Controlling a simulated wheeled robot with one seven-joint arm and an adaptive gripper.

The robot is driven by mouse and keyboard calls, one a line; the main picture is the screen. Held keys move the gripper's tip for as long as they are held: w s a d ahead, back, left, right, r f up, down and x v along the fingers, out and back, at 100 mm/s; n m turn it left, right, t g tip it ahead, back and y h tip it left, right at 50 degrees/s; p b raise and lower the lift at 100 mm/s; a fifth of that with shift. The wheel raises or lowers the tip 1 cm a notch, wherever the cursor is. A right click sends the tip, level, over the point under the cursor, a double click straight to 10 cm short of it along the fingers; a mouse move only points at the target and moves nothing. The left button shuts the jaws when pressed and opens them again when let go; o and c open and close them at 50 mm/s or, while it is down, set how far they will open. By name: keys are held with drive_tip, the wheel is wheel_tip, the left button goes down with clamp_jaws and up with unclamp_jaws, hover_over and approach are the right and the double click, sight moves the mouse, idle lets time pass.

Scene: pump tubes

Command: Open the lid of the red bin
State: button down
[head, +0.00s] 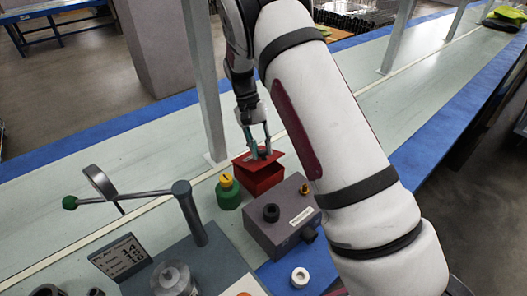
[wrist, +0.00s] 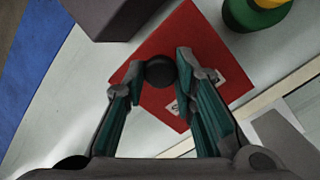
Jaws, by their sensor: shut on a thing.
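The red bin (head: 262,181) stands on the bench behind the grey box. Its red lid (head: 243,159) looks raised and tilted, with a dark gap between lid and bin at the front. In the wrist view the lid (wrist: 200,40) fills the middle, with a round black knob (wrist: 160,72) on it and a pale label partly hidden by a finger. My gripper (head: 261,152) is above the lid in the head view. In the wrist view my gripper (wrist: 158,80) has its teal-padded fingers on both sides of the knob, shut on it.
A grey box (head: 280,222) with knobs stands just in front of the bin. A green and yellow container (head: 228,191) stands close at its left. A lever on a post (head: 190,212) is further left. The bench behind is mostly clear, apart from a pale upright post (head: 204,85).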

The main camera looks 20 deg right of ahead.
drive_tip(key=shift+w+r, duration=0.1)
drive_tip(key=shift+w, duration=0.05)
drive_tip(key=c, duration=1.3)
unclamp_jaws()
drive_tip(key=shift+r, duration=0.1)
drive_tip(key=v, duration=0.7)
drive_tip(key=shift+w+r, duration=0.1)
